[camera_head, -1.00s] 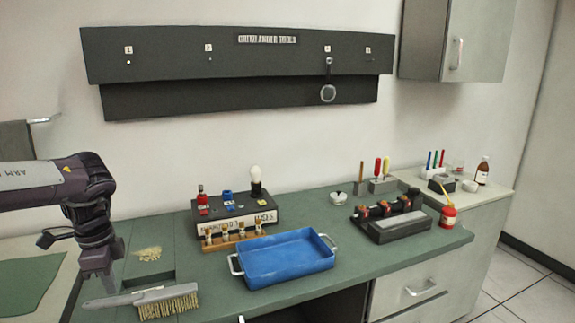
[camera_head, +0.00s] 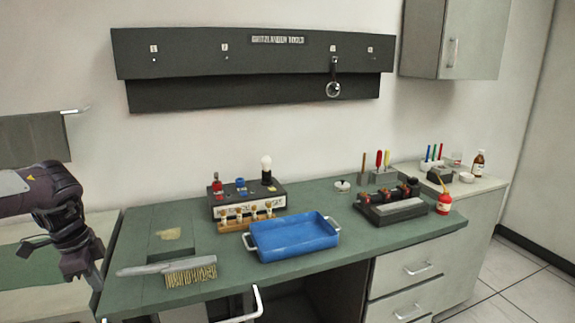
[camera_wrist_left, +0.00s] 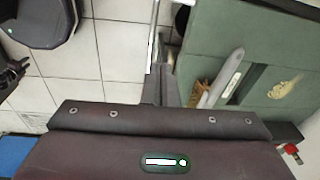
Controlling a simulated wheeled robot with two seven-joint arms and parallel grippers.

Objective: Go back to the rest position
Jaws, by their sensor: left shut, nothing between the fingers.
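My left gripper (camera_head: 91,277) hangs at the left edge of the green workbench (camera_head: 150,225) in the head view, pointing down. It is shut and empty. A brush (camera_head: 190,272) with a grey handle and tan bristles lies on the bench to the right of the gripper, apart from it. The brush also shows in the left wrist view (camera_wrist_left: 222,78), beyond my gripper (camera_wrist_left: 165,90).
A blue tray (camera_head: 293,238) stands mid-bench, with a black fuse box (camera_head: 248,203) behind it. A black device (camera_head: 395,207) and red bottle (camera_head: 445,203) stand at the right. A dark tool board (camera_head: 250,95) hangs on the wall. The left wrist view shows open tiled floor (camera_wrist_left: 70,75).

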